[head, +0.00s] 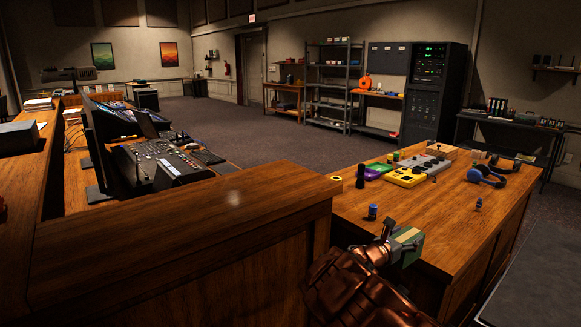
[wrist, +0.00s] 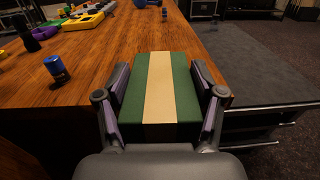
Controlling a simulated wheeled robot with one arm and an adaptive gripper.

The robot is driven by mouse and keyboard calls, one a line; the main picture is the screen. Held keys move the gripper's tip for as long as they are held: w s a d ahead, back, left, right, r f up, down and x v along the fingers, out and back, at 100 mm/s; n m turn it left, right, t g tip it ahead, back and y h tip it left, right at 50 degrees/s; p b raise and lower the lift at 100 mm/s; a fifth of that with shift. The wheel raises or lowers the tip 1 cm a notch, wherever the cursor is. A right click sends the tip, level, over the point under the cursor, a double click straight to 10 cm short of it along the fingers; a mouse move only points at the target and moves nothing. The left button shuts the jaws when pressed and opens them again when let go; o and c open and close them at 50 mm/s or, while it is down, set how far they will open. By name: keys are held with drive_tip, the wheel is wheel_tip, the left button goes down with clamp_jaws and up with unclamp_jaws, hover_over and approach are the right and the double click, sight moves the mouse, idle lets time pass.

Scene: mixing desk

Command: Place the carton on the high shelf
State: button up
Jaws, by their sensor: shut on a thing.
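The carton (wrist: 137,95) is a green box with a cream stripe along its top. In the wrist view it lies between the two fingers of my gripper (wrist: 160,72), which is shut on its sides. In the head view the carton (head: 407,240) and my gripper (head: 393,246) are at the near left edge of the right wooden desk. I cannot tell whether the carton touches the desk. Which surface is the high shelf is not clear; a raised wooden ledge (head: 180,235) runs to the left of my gripper, and a metal shelving unit (head: 328,85) stands at the back wall.
The right desk (head: 450,235) holds a blue bottle (head: 372,212), a dark cylinder (head: 360,176), a yellow device (head: 405,177) and blue headphones (head: 487,176). A mixing console (head: 165,160) sits behind the ledge. The ledge top looks bare. Open carpet (head: 250,130) lies beyond.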

drive_tip(key=s+a+f+b, duration=1.2)
drive_tip(key=a+f, duration=0.1)
drive_tip(key=a, duration=0.3)
drive_tip(key=shift+f+t, duration=0.2)
drive_tip(key=shift+t, duration=0.1)
drive_tip(key=shift+s+r, duration=0.2)
wheel_tip(320, 180, up, 14)
drive_tip(key=p, duration=2.2)
drive_tip(key=shift+f, duration=0.15)
drive_tip(key=w+r+n+t+y, duration=0.4)
drive_tip(key=r+y, duration=0.1)
drive_tip(key=r, duration=0.6)
drive_tip(key=shift+d+r+n+y, duration=0.2)
drive_tip(key=shift+r+n+y, duration=0.1)
drive_tip(key=shift+n, duration=0.1)
drive_tip(key=shift+r+n+t+y, duration=0.5)
drive_tip(key=shift+r+y, duration=0.15)
drive_tip(key=shift+y, duration=0.05)
drive_tip(key=shift+s+a+r+n+t+y, duration=0.1)
drive_tip(key=shift+s+r+n+t+y, duration=0.1)
drive_tip(key=shift+s+n+y, duration=0.25)
drive_tip(key=shift+s+a+r+n+t+y, duration=0.15)
drive_tip(key=shift+n+t+y, duration=0.1)
drive_tip(key=shift+y, duration=0.4)
